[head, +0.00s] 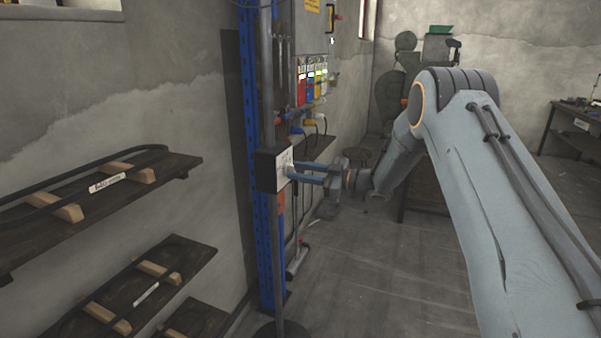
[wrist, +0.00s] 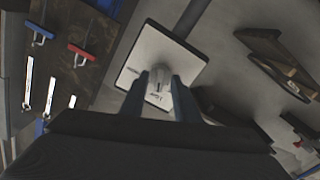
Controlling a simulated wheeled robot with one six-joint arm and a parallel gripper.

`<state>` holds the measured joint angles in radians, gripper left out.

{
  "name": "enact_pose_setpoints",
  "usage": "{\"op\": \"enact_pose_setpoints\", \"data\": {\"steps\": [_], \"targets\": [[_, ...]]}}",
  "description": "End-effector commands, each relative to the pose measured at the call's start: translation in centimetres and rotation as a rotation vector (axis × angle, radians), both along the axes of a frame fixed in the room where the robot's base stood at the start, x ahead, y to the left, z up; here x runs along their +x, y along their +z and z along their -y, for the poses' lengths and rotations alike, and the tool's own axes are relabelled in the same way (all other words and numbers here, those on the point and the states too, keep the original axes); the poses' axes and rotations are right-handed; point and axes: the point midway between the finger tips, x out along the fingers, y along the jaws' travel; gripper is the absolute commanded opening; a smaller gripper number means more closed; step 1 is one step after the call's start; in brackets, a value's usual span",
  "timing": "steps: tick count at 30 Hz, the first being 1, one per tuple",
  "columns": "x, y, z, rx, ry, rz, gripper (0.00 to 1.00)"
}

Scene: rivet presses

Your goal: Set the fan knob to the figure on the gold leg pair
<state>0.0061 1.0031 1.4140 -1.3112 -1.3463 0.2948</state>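The fan knob (wrist: 161,77) is a small pale grey knob on the white face of a square control box (wrist: 190,65). Small dark print is on the face, too blurred to read. In the head view the control box (head: 266,170) is fixed to a grey post, its face seen edge-on. My gripper (head: 293,171) reaches it from the right. In the wrist view its two blue fingers (wrist: 160,84) stand apart, one on each side of the knob. I cannot tell whether they touch it. I cannot make out a gold leg pair in either view.
Dark wooden shelves (head: 60,228) on the left wall carry black curved bars on wooden blocks; a white label (head: 107,183) is too small to read. A blue upright (head: 265,250) stands behind the post. A wall cabinet (head: 312,40) has coloured tags below. The floor at the centre is clear.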

Motion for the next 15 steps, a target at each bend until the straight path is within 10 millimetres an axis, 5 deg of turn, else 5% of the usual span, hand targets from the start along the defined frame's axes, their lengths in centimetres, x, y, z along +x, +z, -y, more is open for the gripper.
{"op": "enact_pose_setpoints", "data": {"steps": [15], "targets": [[-2.2, -0.1, 6.3, 0.0, -0.002, 0.0, 0.28]]}}
